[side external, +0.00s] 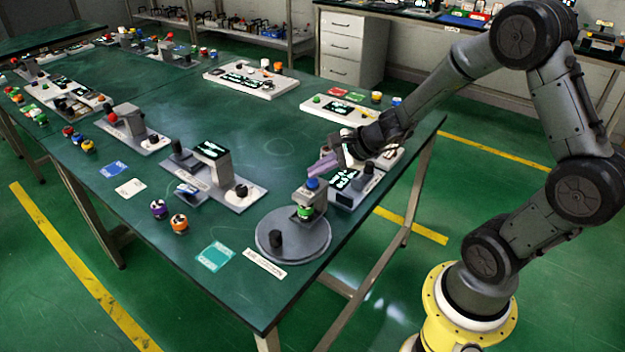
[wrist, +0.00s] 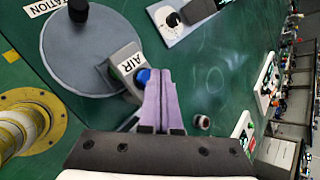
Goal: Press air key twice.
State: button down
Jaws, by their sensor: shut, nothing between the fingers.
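The air key is a blue button (side external: 313,183) on top of a grey bracket (side external: 309,197) that stands on a round grey base (side external: 318,238). In the wrist view the bracket carries an "AIR" label (wrist: 125,65), and the blue button (wrist: 142,77) shows just left of my fingertips, partly hidden by them. My gripper (side external: 320,165) has its purple fingers shut together and empty, with the tips just above the button in the side view. The fingers also show in the wrist view (wrist: 159,72). I cannot tell whether they touch the button.
A black knob (side external: 275,239) stands on the round base. A panel with a dark display (side external: 343,178) is close at the right. Another device (side external: 212,172) stands at the left. Cards and small round buttons lie on the green table (side external: 262,130).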

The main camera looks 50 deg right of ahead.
jog(key=shift+f, duration=0.55)
dwell(0.4)
jog(key=shift+r, duration=0.15)
dwell(0.3)
jog(key=shift+r, duration=0.8)
jog(key=shift+r, duration=2.5)
jog(key=shift+s, duration=0.1)
dwell(0.5)
